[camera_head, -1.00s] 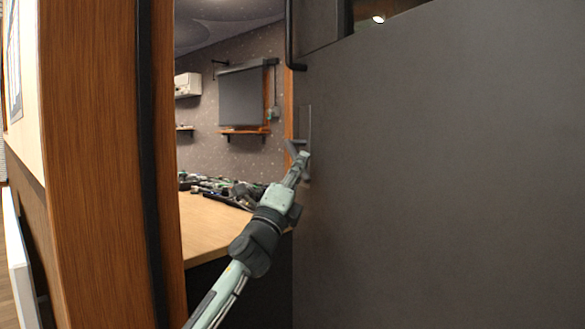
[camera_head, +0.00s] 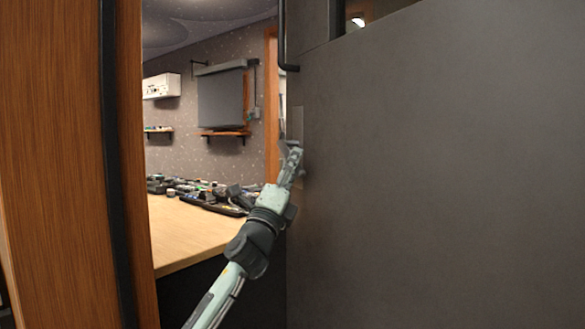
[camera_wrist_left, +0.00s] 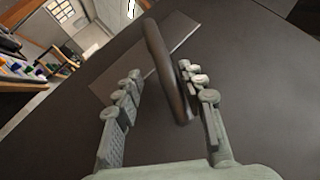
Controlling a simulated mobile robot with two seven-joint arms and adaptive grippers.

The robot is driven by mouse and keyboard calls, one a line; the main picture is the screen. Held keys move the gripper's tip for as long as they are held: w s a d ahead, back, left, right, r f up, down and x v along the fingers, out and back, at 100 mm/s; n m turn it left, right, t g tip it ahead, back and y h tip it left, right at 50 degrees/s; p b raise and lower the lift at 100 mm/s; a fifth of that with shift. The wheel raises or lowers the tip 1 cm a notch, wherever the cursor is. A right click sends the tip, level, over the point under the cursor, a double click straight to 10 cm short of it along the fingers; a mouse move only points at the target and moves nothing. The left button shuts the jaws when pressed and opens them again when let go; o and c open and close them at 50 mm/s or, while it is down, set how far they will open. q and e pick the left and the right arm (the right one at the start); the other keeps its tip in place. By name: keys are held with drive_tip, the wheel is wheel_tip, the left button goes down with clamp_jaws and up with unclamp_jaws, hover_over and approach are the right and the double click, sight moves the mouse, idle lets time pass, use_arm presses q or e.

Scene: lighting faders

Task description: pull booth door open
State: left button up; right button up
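The booth door (camera_head: 430,180) is a large dark grey panel filling the right of the head view. It stands ajar, with a gap between its edge and the wooden frame (camera_head: 50,160). My left gripper (camera_head: 293,150) is at the door's lever handle, near the door's free edge. In the left wrist view the dark handle (camera_wrist_left: 165,70) lies between the two fingers of my left gripper (camera_wrist_left: 160,78). The fingers are spread, and the handle is closer to the right-hand finger. A flat plate (camera_wrist_left: 185,32) is behind the handle. My right gripper is not in view.
Through the gap a wooden desk (camera_head: 185,230) with several dark devices (camera_head: 205,190) shows inside the booth. A dark screen (camera_head: 222,98) is on the speckled back wall. A black bar (camera_head: 285,40) is on the door above my gripper.

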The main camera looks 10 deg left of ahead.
use_arm(q)
drive_tip(key=shift+f, duration=0.2)
drive_tip(key=v, duration=1.1)
drive_tip(key=shift+s+a, duration=0.15)
drive_tip(key=shift+s, duration=0.25)
drive_tip(key=shift+f, duration=0.1)
drive_tip(key=shift+c, duration=0.4)
